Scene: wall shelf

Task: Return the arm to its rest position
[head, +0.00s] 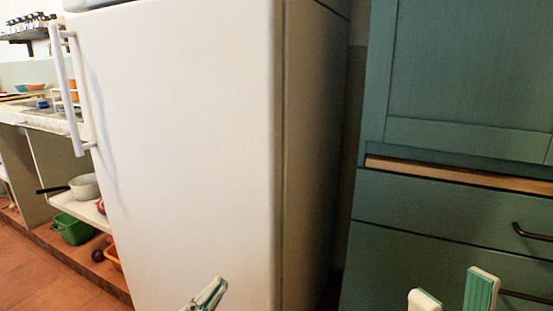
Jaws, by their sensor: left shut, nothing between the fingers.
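My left gripper (207,294) is at the bottom edge of the head view, in front of the white fridge's lower door. Its fingers are together with nothing seen between them. My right gripper (452,293) is at the bottom right, in front of the green cabinet. Its two fingertips, white with teal pads, stand apart with nothing between them. The rest of both arms is outside the view.
The white fridge (180,140) fills the middle, its handle (68,90) at left. The green cabinet (440,215) with dark drawer handles stands at right. At left, low shelves hold a white pan (85,187) and a green bin (72,230). Tiled floor (40,275) is clear at lower left.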

